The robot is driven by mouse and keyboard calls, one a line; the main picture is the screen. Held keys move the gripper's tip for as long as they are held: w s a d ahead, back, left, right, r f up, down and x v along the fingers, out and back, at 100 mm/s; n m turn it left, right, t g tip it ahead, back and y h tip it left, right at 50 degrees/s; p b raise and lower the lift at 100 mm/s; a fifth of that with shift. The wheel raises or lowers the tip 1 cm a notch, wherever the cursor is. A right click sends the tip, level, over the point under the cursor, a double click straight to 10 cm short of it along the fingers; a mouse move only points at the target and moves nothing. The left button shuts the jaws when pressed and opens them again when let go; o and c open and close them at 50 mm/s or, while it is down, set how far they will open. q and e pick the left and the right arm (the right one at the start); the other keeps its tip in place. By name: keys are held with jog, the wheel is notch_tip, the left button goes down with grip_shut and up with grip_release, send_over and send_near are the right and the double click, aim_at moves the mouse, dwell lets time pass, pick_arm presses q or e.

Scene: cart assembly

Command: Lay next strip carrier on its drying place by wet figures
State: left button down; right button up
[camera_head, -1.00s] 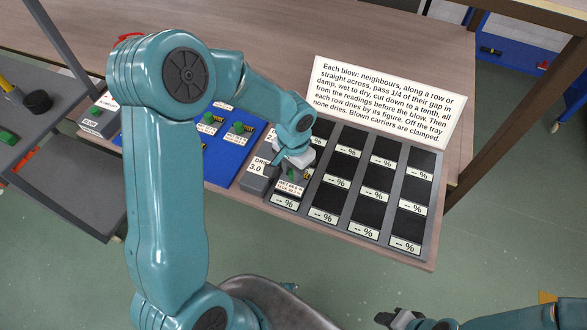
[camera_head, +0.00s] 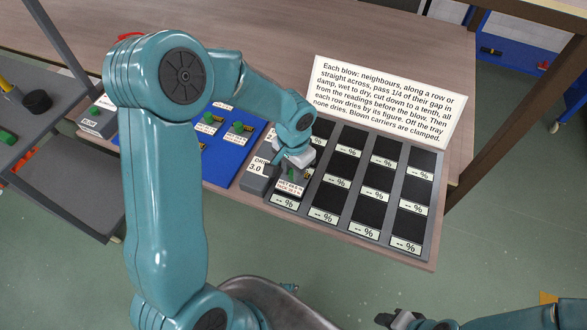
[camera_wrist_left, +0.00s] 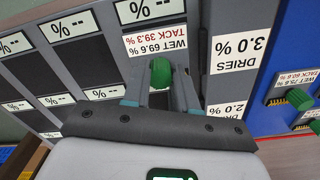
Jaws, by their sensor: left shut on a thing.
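My left gripper (camera_wrist_left: 160,88) is shut on the green knob (camera_wrist_left: 161,72) of a strip carrier. The carrier's label (camera_wrist_left: 157,42) reads WET 69.6 %, TACK 39.3 %. In the head view the carrier (camera_head: 290,187) is at the front-left cell of the dark drying tray (camera_head: 422,162), beside the DRIES 3.0 block (camera_head: 257,180). I cannot tell whether it rests on the tray floor. The gripper hides part of it. The tray's other visible cells are black and empty, with "-- %" readings. My right gripper (camera_head: 398,318) is at the bottom edge, away from the table; its jaws are unclear.
A blue mat (camera_head: 222,168) left of the tray bears several more carriers with green knobs. A white sign (camera_head: 388,100) stands behind the tray. The table's front edge is close before the tray. A grey shelf cart (camera_head: 70,180) stands at the left.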

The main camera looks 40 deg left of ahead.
pick_arm(q)
jog(key=shift+f, duration=0.2)
jog(key=shift+f+b, duration=0.5)
jog(key=shift+b, duration=0.2)
jog(key=c, duration=0.8)
grip_release()
notch_tip(320, 180, up, 16)
jog(key=p, duration=0.2)
jog(key=shift+r, duration=0.2)
jog(key=shift+s, duration=0.15)
